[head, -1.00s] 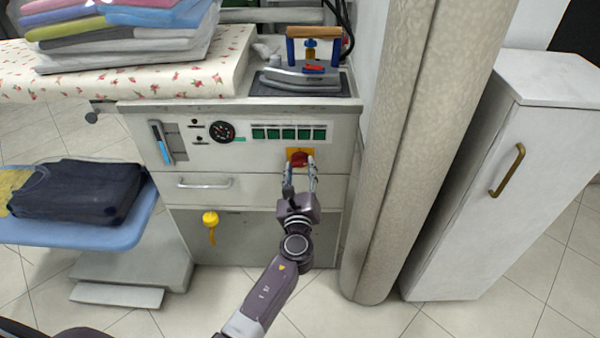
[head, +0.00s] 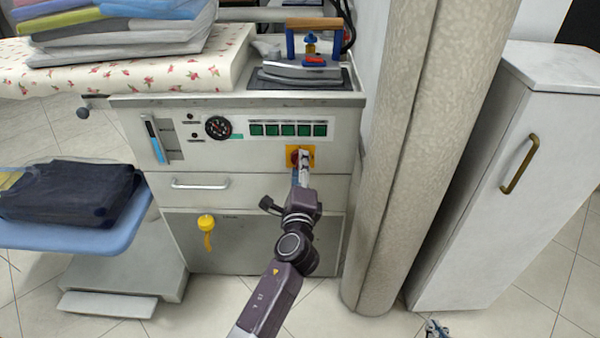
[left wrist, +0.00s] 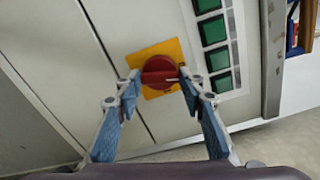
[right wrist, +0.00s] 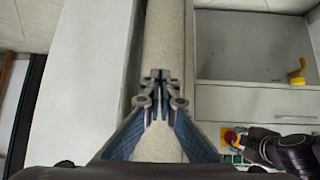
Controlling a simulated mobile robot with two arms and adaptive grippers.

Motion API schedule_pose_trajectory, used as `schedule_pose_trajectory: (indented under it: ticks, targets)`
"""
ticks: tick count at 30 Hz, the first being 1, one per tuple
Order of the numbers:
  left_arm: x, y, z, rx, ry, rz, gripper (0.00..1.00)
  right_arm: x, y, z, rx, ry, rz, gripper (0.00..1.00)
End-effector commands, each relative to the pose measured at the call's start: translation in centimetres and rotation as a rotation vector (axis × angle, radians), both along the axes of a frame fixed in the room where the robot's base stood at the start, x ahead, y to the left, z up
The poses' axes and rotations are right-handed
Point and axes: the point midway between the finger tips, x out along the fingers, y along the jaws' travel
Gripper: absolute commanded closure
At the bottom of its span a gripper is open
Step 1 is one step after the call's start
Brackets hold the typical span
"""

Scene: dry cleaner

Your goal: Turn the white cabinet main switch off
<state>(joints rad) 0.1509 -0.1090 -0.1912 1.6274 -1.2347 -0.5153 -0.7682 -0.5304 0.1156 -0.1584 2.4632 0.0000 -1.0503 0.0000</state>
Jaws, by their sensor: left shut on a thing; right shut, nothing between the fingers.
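The main switch is a red rotary knob (left wrist: 160,72) on a yellow plate (left wrist: 146,56), seen close in the left wrist view. It sits on the front of the white cabinet (head: 262,157), where the yellow plate (head: 311,153) shows behind my gripper. My left gripper (head: 300,160) is shut on the knob; in the left wrist view its fingertips (left wrist: 161,76) press on opposite sides of it. The gripper is rolled, so its fingers look edge-on from the head. My right gripper (right wrist: 160,77) is shut and empty, and its tip (head: 436,328) shows at the head view's bottom edge.
Green buttons (head: 288,130) and a dial (head: 218,127) are above the drawer (head: 210,186). An iron (head: 305,65) stands on top. A beige column (head: 405,150) and a tall white locker (head: 510,180) are right. A yellow valve handle (head: 207,223) hangs low.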

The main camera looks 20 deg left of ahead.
Motion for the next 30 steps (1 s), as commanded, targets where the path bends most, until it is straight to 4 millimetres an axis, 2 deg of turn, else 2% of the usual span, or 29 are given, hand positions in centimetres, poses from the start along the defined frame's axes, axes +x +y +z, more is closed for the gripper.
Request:
schedule_pose_trajectory:
  ticks: [3,6,15,21,30]
  targets:
    - [0.0,0.0,-0.4,-0.085,-0.022,0.002,0.88,2.3,0.9,2.1,0.030,-0.136,0.010,1.00]
    - [0.0,0.0,-0.3,-0.148,-0.040,0.002,0.88,3.6,1.5,4.0,0.054,-0.234,0.017,1.00]
    - [0.0,0.1,-0.3,-0.270,-0.075,0.002,0.88,5.7,2.6,8.1,0.099,-0.424,0.029,1.00]
    - [0.0,0.0,-0.2,-0.301,-0.083,0.002,0.88,6.0,2.8,9.1,0.110,-0.468,0.032,1.00]
    - [0.0,0.0,-0.2,-0.307,-0.084,0.002,0.88,6.0,2.8,9.3,0.111,-0.475,0.032,1.00]
